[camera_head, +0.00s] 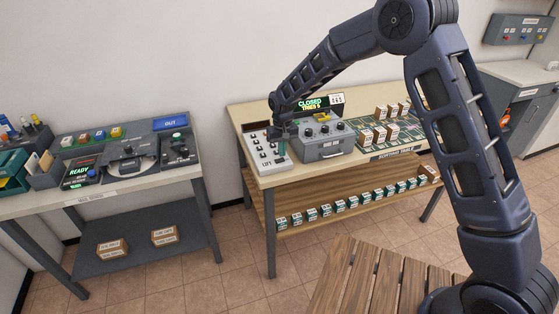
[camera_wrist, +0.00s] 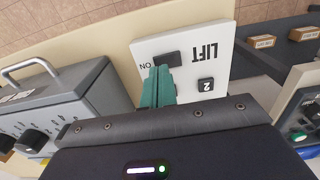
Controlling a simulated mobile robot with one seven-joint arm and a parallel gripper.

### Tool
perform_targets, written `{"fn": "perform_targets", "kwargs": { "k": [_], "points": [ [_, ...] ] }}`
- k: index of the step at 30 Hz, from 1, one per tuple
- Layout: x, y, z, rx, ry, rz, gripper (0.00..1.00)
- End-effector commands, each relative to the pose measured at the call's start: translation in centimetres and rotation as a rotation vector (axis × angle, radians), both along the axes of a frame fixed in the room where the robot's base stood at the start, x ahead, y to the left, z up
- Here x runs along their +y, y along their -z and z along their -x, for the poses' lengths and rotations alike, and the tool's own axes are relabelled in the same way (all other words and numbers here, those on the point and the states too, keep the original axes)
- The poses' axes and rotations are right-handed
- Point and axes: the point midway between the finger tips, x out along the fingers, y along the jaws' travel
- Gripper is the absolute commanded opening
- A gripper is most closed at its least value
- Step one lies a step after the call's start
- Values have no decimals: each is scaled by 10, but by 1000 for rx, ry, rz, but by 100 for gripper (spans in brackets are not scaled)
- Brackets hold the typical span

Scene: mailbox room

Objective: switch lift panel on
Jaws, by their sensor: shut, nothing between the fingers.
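The lift panel (camera_head: 262,160) is a white plate with dark buttons at the left end of the sorting table. In the wrist view, the lift panel (camera_wrist: 222,62) reads LIFT upside down. A dark switch (camera_wrist: 168,58) sits beside the word ON, and a dark button marked 2 (camera_wrist: 207,84) is near it. My gripper (camera_head: 282,157) is over the panel's right side. In the wrist view, the teal fingers of my gripper (camera_wrist: 162,70) are together and empty, with the tips at the switch's edge. I cannot tell whether they touch it. The fingers hide part of the panel.
A grey box with knobs and a handle (camera_head: 322,137) stands close right of the lift panel. A CLOSED display (camera_head: 312,103) is behind it. Small boxes (camera_head: 381,135) stand farther right. Another table (camera_head: 98,196) with devices is at left, across a floor gap.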

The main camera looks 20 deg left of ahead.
Motion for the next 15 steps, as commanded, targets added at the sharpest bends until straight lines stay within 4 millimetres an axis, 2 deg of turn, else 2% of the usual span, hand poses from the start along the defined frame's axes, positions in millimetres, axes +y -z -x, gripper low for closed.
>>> {"fn": "perform_targets", "kwargs": {
  "k": [15],
  "points": [
    [0, 6, 0, 0, 0, 0, 0]
  ]
}}
